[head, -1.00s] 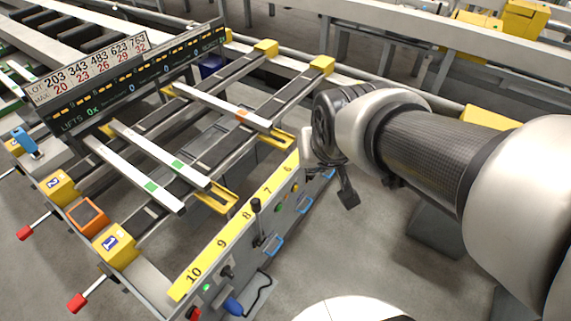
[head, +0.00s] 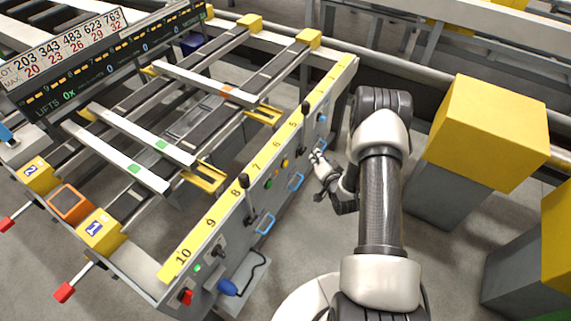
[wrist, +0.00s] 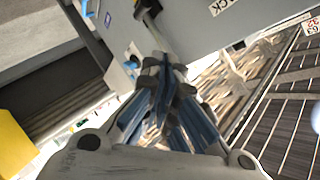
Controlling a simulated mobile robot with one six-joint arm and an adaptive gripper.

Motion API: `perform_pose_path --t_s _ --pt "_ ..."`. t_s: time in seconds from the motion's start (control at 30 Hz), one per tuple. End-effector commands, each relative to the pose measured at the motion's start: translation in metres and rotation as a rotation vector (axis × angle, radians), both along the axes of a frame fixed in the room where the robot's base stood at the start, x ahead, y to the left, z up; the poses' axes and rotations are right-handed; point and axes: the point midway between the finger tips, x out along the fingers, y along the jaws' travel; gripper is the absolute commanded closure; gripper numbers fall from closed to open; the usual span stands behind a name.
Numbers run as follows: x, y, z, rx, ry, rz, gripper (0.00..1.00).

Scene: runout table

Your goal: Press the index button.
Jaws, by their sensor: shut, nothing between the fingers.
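The slanted front panel (head: 235,225) of the runout table carries several buttons. A green button (head: 268,184) and a yellow button (head: 284,162) sit in its middle stretch, and a blue button (head: 322,117) sits further along. Another green button (head: 197,268) is near the close end. No label naming the index button is readable in the head view. My gripper (head: 316,157) is shut and empty, close to the panel's far half, pointing toward it. In the wrist view its fingertips (wrist: 164,62) are together before the panel face, near a small blue part (wrist: 132,61); I cannot tell whether they touch it.
Black levers (head: 245,181) and blue handles (head: 265,222) stick out from the panel. A red knob (head: 186,296) and a blue plug with cable (head: 228,287) are at the near end. Yellow-topped blocks (head: 490,130) stand at right. Floor before the panel is partly clear.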

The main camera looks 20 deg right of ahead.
Motion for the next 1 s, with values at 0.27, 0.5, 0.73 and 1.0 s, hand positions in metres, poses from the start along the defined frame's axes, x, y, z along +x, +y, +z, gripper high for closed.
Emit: perform_pose_path --t_s 0.27,0.5,0.73,1.0 --pt "-0.041 0.005 -0.058 0.144 -0.124 -0.053 1.0" --pt "-0.045 0.005 -0.061 0.157 -0.139 -0.058 1.0" --pt "-0.043 0.007 -0.061 0.155 -0.138 -0.057 1.0" --pt "-0.021 0.025 -0.061 0.154 -0.137 -0.052 1.0"
